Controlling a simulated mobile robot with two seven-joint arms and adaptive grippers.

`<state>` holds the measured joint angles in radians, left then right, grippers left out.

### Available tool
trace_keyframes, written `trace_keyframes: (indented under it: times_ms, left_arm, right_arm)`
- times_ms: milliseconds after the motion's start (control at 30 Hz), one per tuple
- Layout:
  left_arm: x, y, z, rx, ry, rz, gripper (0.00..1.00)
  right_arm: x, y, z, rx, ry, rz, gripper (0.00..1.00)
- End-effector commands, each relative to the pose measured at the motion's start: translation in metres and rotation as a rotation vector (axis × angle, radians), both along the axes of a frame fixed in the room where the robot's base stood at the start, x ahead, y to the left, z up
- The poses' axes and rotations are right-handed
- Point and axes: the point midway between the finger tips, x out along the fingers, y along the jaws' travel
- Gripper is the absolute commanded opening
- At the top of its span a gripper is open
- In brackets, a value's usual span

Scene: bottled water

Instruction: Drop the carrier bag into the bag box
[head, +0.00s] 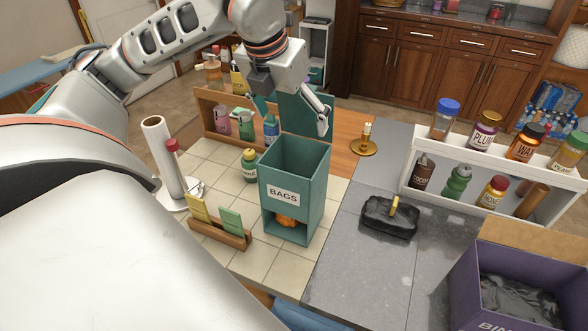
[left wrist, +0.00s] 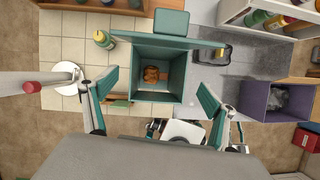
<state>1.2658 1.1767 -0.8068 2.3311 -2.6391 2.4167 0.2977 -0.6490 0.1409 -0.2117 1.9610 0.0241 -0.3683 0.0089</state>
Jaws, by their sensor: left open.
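The bag box (head: 283,196) is a tall, open-topped teal box labelled BAGS, with a low opening in its front. A crumpled orange bundle (head: 287,220), which looks like the carrier bag, lies at its bottom and shows through that opening. In the left wrist view the bundle (left wrist: 152,75) lies inside the bag box (left wrist: 175,53). My left gripper (head: 293,115) is above the box's top, fingers spread wide and empty, apart from the bundle. In the left wrist view its fingers (left wrist: 158,78) stand either side of the box mouth.
A paper roll on a stand (head: 160,160), a card holder (head: 220,235) and a green bottle (head: 249,165) stand left of the box.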

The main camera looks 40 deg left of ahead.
Motion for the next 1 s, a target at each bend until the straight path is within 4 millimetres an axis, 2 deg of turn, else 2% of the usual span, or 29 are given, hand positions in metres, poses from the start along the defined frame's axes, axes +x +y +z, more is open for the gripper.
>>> trace_keyframes:
  times_ms: [100,500,700,1000]
  left_arm:
    - [-0.006,-0.001,0.019,0.000,-0.006,0.000,0.86]
    - [-0.026,-0.005,0.066,0.001,-0.003,0.000,0.86]
    - [-0.031,-0.006,0.078,0.000,-0.001,0.001,0.86]
    - [-0.033,-0.007,0.081,0.000,0.001,0.000,0.86]
  right_arm:
    - [0.000,0.000,0.000,0.001,-0.001,0.000,0.40]
    - [0.000,0.001,0.001,0.002,-0.001,-0.001,0.40]
    - [0.000,0.001,0.001,0.002,-0.001,-0.001,0.40]
    - [0.000,0.001,0.001,0.002,-0.001,-0.001,0.40]
